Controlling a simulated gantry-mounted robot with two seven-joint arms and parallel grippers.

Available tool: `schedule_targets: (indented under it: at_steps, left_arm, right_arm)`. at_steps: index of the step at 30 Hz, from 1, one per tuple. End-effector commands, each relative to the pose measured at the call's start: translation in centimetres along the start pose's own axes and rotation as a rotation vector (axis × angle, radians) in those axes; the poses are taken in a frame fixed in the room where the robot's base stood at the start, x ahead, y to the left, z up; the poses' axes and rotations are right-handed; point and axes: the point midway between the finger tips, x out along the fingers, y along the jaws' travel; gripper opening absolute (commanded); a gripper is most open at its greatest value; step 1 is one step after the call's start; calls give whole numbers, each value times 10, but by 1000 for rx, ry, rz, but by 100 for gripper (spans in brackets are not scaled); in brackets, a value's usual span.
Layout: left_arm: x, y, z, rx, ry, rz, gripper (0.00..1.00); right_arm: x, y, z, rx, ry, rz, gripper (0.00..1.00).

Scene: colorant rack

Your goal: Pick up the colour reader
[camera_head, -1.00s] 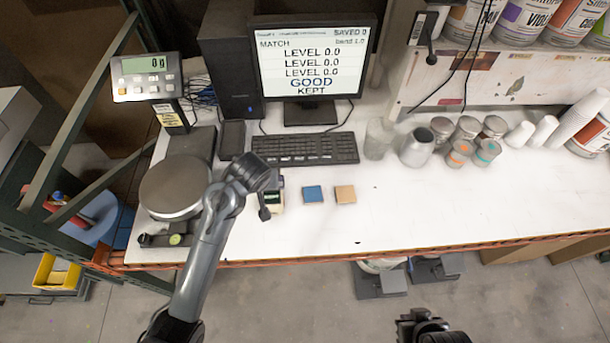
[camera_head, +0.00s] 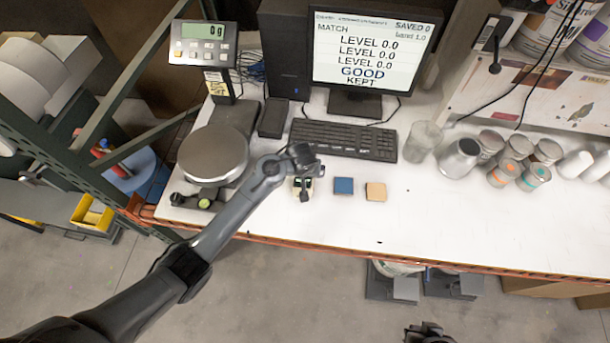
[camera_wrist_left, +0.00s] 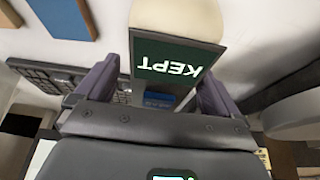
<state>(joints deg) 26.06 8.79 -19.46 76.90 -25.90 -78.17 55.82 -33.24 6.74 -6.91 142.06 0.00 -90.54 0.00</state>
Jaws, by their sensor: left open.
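The colour reader (camera_head: 311,185) is a small pale device with a dark screen on the white bench, left of a blue tile. My left gripper (camera_head: 304,190) is over it and partly hides it in the head view. In the left wrist view the reader (camera_wrist_left: 178,58) shows a dark green screen reading KEPT, upside down. There my left gripper (camera_wrist_left: 158,88) is open, with the reader between and just beyond its two fingers. I cannot tell whether they touch it. My right gripper (camera_head: 428,332) is at the bottom edge, partly cut off, away from the bench.
A blue tile (camera_head: 343,186) and a tan tile (camera_head: 376,191) lie right of the reader. A keyboard (camera_head: 343,140) is behind it, and a scale with a round pan (camera_head: 213,153) is left. Cups and cans (camera_head: 503,172) stand right. The front middle bench is clear.

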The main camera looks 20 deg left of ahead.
Motion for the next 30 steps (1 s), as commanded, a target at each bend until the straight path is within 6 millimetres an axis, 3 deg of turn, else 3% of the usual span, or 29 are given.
schedule_targets:
  at_steps: [11,27,30]
  left_arm:
    - [9,-1,0,-1,0,0,96]
    - [9,-1,0,-1,0,-1,13]
    - [8,0,-1,-1,3,1,3]
  right_arm:
    - [1,0,0,0,0,0,0]
    - [1,1,1,-4,0,4,0]
    - [1,1,1,-4,0,4,0]
